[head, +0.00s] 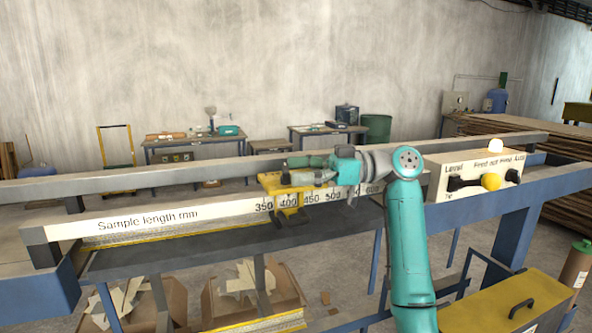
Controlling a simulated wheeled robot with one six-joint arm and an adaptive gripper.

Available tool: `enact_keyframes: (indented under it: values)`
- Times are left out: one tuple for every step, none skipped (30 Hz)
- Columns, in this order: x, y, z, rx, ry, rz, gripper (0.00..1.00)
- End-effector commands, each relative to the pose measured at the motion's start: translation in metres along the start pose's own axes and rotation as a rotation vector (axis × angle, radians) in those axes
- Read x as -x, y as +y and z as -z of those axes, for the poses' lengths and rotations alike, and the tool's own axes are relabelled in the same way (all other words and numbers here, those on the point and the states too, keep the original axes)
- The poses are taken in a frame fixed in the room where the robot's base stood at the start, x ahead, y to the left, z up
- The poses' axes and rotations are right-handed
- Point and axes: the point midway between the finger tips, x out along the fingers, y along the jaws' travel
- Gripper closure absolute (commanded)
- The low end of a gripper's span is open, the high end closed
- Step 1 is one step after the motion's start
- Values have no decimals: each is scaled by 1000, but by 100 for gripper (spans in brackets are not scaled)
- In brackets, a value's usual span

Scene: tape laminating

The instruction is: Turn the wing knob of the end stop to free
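The yellow end stop (289,198) sits on the white length scale (236,210), around the 350 to 450 marks. My gripper (285,178) reaches in from the right at the end stop's upper part, with my teal arm behind it. Its fingers overlap the end stop in this view. The wing knob cannot be made out; it appears hidden by the gripper or too small to tell. I cannot tell whether the fingers are open, shut or touching the knob.
A grey rail (150,178) runs behind the scale. Cardboard boxes of scraps (245,290) stand below. A yellow-lidded box (505,305) is at front right.

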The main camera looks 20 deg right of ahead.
Motion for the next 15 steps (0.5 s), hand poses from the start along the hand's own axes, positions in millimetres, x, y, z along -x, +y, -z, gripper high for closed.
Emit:
enact_keyframes:
  values:
    - [0, 0, 0, 0, 0, 0, 4]
    - [0, 0, 0, 0, 0, 0, 4]
    - [0, 0, 0, 0, 0, 0, 4]
    - [0, 0, 0, 1, 1, 0, 4]
    - [0, 0, 0, 1, 1, 0, 4]
    - [0, 0, 0, 1, 1, 0, 4]
    - [1, 0, 0, 1, 1, -1, 4]
    - [3, 0, 1, 1, 1, -1, 4]
    - [5, 0, 1, 1, 1, -1, 4]
    - [8, 0, 1, 1, 1, -2, 4]
    - [12, 0, 1, 1, 1, -2, 4]
    - [17, 0, 1, 0, 2, -3, 4]
    - [22, 1, 1, 0, 2, -3, 4]
    - [27, 1, 1, 0, 1, -4, 4]
    - [35, 1, 0, 0, 1, -4, 4]
